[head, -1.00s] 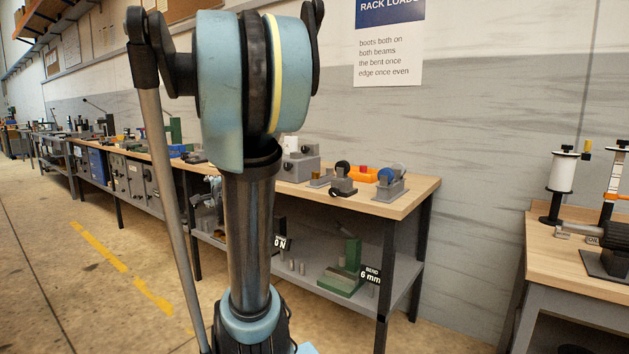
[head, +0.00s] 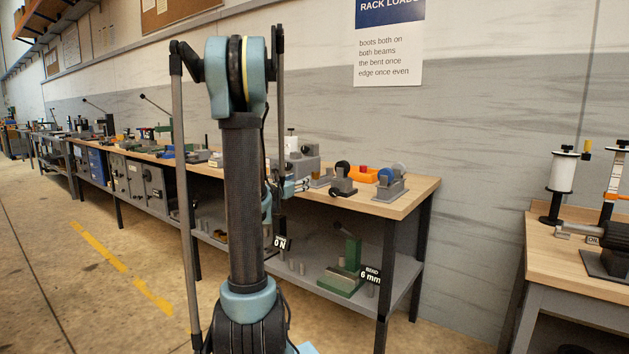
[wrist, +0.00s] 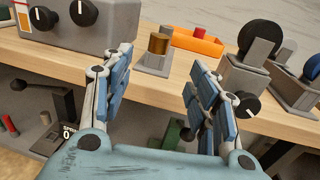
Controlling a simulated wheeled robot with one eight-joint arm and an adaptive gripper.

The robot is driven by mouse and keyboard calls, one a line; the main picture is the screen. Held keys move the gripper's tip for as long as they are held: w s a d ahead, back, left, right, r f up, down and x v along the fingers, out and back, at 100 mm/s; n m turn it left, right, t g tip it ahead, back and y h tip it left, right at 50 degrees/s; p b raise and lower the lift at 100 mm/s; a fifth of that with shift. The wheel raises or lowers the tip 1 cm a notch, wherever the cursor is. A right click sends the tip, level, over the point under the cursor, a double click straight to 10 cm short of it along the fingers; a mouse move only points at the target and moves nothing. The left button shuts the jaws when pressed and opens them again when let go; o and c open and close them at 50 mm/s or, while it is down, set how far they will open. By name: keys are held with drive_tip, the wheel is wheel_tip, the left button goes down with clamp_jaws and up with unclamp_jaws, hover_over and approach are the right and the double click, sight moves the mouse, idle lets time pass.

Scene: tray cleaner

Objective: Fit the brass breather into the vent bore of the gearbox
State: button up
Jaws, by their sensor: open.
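A brass cylinder (wrist: 159,43), which looks like the breather, stands upright on a small grey block (wrist: 154,64) on the bench top in the wrist view. My gripper (wrist: 157,62) is open and empty. Its two blue-padded fingers spread toward the bench's front edge, and the brass cylinder shows in the gap beyond the fingertips, apart from them. I cannot tell for sure which thing is the gearbox, and no vent bore can be made out. In the head view my arm covers part of the bench, and my gripper is small and partly hidden behind it.
A grey box with black dials (wrist: 80,18) stands left of the brass cylinder. An orange tray (wrist: 208,47) is behind to the right. A grey fixture with a black knob (wrist: 242,75) and another with a blue wheel (head: 390,187) stand farther right. A shelf (head: 310,268) lies below.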

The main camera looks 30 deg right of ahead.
sight(313, 173)
drive_tip(key=x, duration=1.1)
drive_tip(key=shift+w+r, duration=0.1)
drive_tip(key=shift+r+x, duration=0.1)
drive_tip(key=shift+x, duration=1.15)
drive_tip(key=shift+r+x, duration=0.15)
drive_tip(key=shift+x, duration=1.15)
drive_tip(key=shift+a, duration=0.1)
drive_tip(key=c, duration=1.2)
